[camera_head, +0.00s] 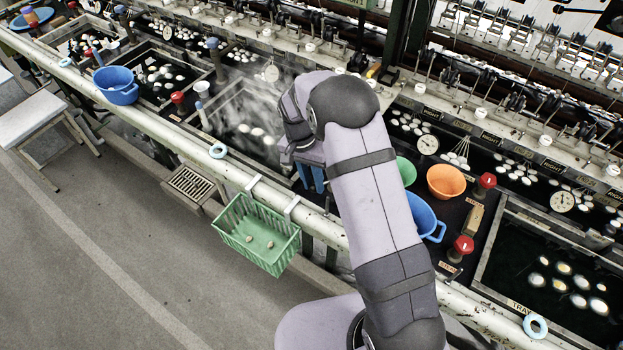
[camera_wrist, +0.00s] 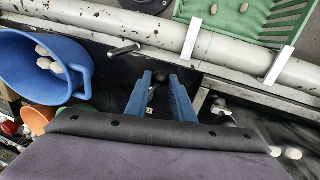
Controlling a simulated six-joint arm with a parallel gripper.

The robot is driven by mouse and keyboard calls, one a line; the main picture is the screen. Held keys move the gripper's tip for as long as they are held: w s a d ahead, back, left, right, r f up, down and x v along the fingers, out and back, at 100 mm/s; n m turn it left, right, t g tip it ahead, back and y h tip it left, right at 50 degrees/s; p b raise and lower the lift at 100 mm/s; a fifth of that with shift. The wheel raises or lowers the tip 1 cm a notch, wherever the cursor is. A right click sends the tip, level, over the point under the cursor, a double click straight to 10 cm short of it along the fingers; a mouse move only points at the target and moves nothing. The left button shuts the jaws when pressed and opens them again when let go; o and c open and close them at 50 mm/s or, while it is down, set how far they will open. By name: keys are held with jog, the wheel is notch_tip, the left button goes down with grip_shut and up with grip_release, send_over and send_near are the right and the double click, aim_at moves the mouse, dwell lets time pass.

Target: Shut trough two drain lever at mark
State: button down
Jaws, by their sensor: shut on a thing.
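The lever's mark cannot be made out. My arm covers part of the bench in the head view.
A green basket (camera_head: 258,232) hangs on the front pipe (camera_head: 200,147). A blue basin (camera_head: 424,212), an orange bowl (camera_head: 446,181) and red-knobbed valves (camera_head: 462,246) crowd the bench right of my arm. The floor in front is open.

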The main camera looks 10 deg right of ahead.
jog(key=n, duration=0.1)
jog(key=s+n, duration=0.1)
jog(key=n, duration=0.1)
jog(key=shift+s+d+r+t+b, duration=0.15)
jog(key=shift+s+d+t+b, duration=0.05)
jog(key=shift+d+t+b, duration=0.1)
jog(key=shift+s+d+n+t+h, duration=0.15)
jog(key=shift+s+d+n, duration=0.15)
jog(key=shift+n, duration=0.45)
jog(key=shift+s+d+n+t+h, duration=0.15)
jog(key=shift+s+n, duration=0.1)
jog(key=shift+n, duration=0.5)
jog(key=c, duration=1.7)
grip_release()
jog(key=shift+o, duration=0.8)
jog(key=shift+s, duration=0.15)
notch_tip(320, 180, up, 7)
jog(key=a+b, duration=0.1)
jog(key=b, duration=0.1)
jog(key=shift+a, duration=0.15)
